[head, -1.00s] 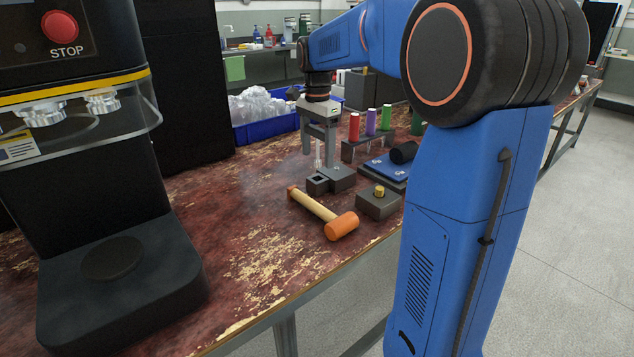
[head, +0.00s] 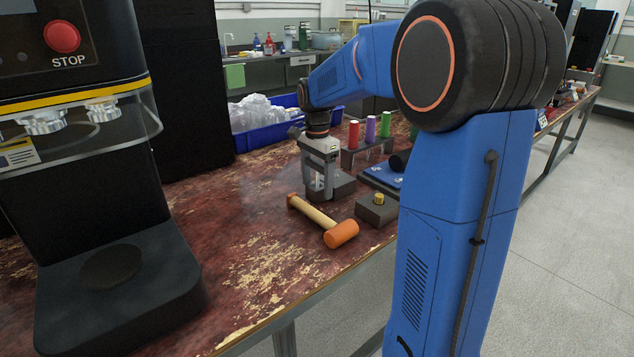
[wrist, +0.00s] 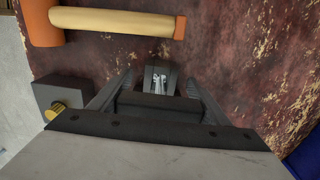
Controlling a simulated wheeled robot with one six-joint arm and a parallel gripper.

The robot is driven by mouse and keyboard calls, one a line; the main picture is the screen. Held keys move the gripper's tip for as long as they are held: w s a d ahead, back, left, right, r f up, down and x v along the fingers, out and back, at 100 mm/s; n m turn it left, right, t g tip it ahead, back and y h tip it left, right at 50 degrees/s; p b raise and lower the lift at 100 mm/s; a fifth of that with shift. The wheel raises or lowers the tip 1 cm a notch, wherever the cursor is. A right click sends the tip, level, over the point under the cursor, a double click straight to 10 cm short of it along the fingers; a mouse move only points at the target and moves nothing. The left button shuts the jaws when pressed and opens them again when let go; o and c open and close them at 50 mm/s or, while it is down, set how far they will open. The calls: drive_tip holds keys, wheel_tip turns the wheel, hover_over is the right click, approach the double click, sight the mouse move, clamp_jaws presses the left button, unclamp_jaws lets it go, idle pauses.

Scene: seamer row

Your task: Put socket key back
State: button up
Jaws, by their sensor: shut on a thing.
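My gripper (head: 320,190) is low over the table, above a dark grey holder block (head: 345,184). It is shut on the socket key, a thin silver piece that shows faintly between the fingers in the head view (head: 318,182). In the wrist view the socket key (wrist: 160,82) appears as bright metal within the square opening of the holder block (wrist: 148,72), between my two fingers. The fingers hide much of the key and block. I cannot tell how deep the key sits in the opening.
A mallet (head: 320,218) with an orange head lies just in front. A grey block with a brass knob (head: 377,208) is to the right. Behind stand a rack of coloured cylinders (head: 368,150) and a blue bin (head: 285,122).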

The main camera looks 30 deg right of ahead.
drive_tip(key=shift+f, duration=0.1)
drive_tip(key=o, duration=1.3)
drive_tip(key=r, duration=1.7)
drive_tip(key=shift+a+r, duration=0.2)
